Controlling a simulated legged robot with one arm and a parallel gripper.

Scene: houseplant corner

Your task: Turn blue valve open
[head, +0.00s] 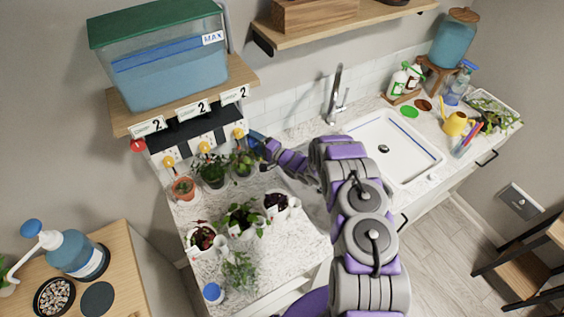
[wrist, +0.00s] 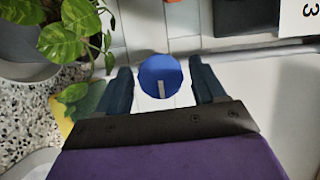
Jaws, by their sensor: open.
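The blue valve (wrist: 160,70) shows in the wrist view as a round blue knob with a short pale mark pointing down the picture. My gripper (wrist: 162,84) is open, with one dark finger on each side of the knob. A gap shows between the knob and each finger; I cannot tell how deep the fingers reach. In the head view my gripper (head: 256,142) is at the right end of the row of valves under the tank shelf. The blue valve cannot be made out clearly there.
Yellow valves (head: 204,147) and a red knob (head: 138,145) lie left of my gripper. Potted plants (head: 243,160) stand close below it; leaves (wrist: 75,28) show left of the fingers. The water tank (head: 165,75) sits on a shelf above. The sink (head: 395,145) is to the right.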

